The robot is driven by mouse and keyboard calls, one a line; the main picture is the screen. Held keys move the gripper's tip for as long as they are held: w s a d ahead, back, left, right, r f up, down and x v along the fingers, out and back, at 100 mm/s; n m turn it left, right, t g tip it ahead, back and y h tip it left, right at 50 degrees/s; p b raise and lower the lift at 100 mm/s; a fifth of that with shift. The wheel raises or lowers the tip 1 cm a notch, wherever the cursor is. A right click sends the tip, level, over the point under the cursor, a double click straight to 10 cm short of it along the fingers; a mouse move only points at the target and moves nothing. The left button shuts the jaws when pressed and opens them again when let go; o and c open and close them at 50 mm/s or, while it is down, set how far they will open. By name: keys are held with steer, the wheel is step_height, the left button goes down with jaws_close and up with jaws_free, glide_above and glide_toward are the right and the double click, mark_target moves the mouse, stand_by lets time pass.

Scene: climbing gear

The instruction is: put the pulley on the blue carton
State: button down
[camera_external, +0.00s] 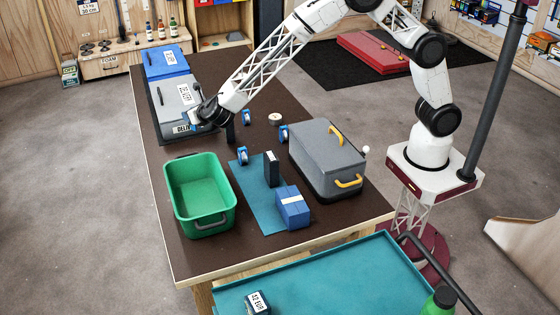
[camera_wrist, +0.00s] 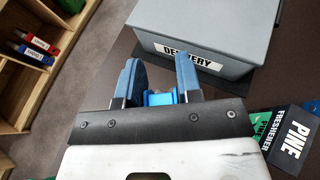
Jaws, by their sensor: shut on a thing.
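My gripper (camera_external: 194,116) is at the far left part of the table, by the grey delivery box. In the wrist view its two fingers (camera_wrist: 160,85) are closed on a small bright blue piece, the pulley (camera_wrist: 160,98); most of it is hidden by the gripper. The blue carton (camera_external: 292,212), with a pale band across it, sits near the table's front, on the teal mat, well away from my gripper. Its visible top is clear.
A green bin (camera_external: 170,190) stands front left. A grey case (camera_external: 325,155) with yellow handles stands right. Blue wheeled pieces (camera_external: 243,156) and a black box (camera_external: 271,170) stand between.

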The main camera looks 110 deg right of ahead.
steer(key=s+a+r, duration=0.1)
steer(key=a+r, duration=0.1)
steer(key=a, duration=1)
step_height(320, 180, up, 6)
steer(key=n+t+y, duration=0.2)
steer(key=n+t, duration=0.1)
glide_above(286, 198)
steer(key=shift+f, duration=0.1)
step_height(286, 198, down, 6)
steer(key=shift+f, duration=0.2)
steer(key=shift+f, duration=1.8)
steer(key=shift+f, duration=0.1)
